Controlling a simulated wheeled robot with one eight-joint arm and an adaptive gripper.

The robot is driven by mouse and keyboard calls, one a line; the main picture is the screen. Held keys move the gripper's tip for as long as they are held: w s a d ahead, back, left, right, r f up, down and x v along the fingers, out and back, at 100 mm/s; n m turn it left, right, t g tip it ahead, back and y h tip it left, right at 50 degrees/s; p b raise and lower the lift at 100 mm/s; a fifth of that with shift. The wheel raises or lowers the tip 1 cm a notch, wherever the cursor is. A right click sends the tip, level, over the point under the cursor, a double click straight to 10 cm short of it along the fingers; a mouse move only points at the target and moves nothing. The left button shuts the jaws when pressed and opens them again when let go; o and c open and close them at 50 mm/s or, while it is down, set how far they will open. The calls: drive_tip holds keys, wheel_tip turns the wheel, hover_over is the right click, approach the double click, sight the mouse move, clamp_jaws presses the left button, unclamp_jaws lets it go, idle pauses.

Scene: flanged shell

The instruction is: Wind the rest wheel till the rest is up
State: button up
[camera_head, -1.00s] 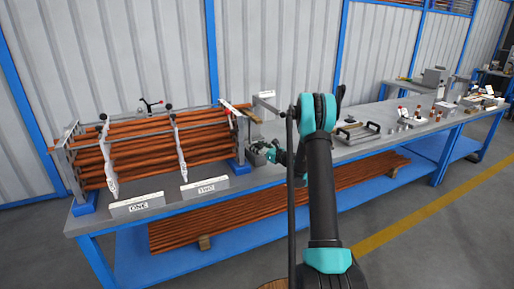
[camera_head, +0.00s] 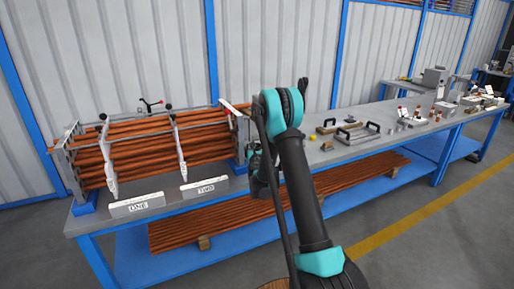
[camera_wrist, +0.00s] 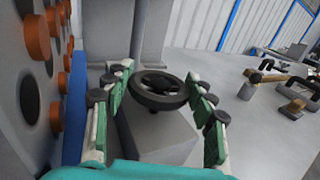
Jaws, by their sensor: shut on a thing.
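The rest wheel (camera_wrist: 158,90) is a small dark handwheel on a grey block (camera_wrist: 160,135) in the wrist view. My gripper (camera_wrist: 160,88) has a green-padded finger on each side of the wheel and is shut on its rim. In the head view my own arm hides the wheel and most of the gripper. The rest itself cannot be made out clearly, so its height cannot be told.
A rack of copper-coloured rods (camera_head: 150,145) stands left on the bench (camera_head: 85,222); rod ends (camera_wrist: 38,38) are close beside my gripper. Two white labelled blocks (camera_head: 137,205) (camera_head: 205,187) lie in front. A handled tray (camera_head: 357,134) and small parts lie right.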

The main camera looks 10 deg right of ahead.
drive_tip(key=shift+m+h, duration=0.4)
drive_tip(key=shift+h, duration=0.2)
drive_tip(key=o, duration=1.2)
drive_tip(key=shift+c, duration=0.2)
wheel_tip(320, 180, up, 10)
